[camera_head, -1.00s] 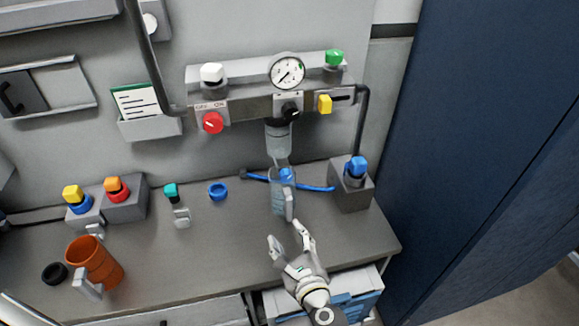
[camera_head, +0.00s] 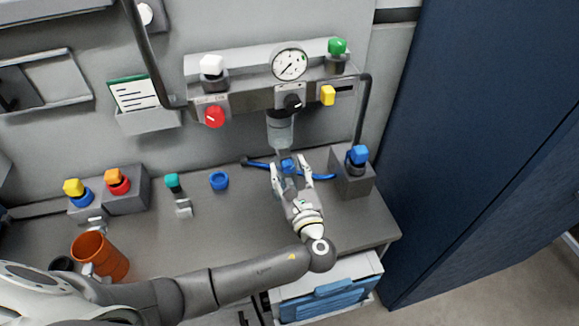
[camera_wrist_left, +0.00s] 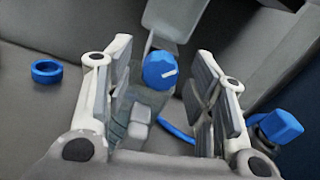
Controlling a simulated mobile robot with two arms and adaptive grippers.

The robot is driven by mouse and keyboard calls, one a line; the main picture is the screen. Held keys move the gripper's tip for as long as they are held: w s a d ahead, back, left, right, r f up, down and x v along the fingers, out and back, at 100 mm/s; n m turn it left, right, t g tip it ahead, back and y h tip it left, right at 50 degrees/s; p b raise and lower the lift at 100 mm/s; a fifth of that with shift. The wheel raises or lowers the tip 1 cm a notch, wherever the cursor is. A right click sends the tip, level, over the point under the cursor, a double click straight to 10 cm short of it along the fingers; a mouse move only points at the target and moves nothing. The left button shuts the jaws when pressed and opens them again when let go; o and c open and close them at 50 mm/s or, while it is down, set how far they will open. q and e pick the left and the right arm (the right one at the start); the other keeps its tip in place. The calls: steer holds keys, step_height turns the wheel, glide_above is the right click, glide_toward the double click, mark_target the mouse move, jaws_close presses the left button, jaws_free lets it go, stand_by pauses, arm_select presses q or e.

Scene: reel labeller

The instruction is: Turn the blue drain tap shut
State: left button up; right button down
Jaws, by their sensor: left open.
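The blue drain tap (camera_head: 287,165) sits below the clear bowl (camera_head: 280,131) at the middle of the panel. In the left wrist view it is a blue faceted knob (camera_wrist_left: 159,70) with a white mark pointing to the upper right. My left gripper (camera_head: 291,168) is open, with one finger on each side of the tap. In the wrist view (camera_wrist_left: 163,95) gaps show between the tap and both fingers. A clear container with a grey handle (camera_wrist_left: 138,128) lies below the tap, partly hidden by the gripper in the head view.
A blue-capped grey block (camera_head: 352,180) stands close on the right, with a blue hose (camera_head: 320,177) leading towards it. A blue ring (camera_head: 219,180), a teal-topped part (camera_head: 173,184) and an orange mug (camera_head: 105,258) are to the left. An open drawer (camera_head: 352,268) sticks out below the bench.

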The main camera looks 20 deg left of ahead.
arm_select(q)
steer(key=shift+w+a, duration=0.1)
steer(key=shift+w, duration=0.1)
steer(key=c, duration=1)
steer(key=shift+n+b, duration=0.35)
steer(key=shift+n, duration=0.45)
steer(key=shift+c, duration=0.2)
steer(key=o, duration=1)
steer(key=shift+o, duration=0.2)
steer(key=v, duration=1.2)
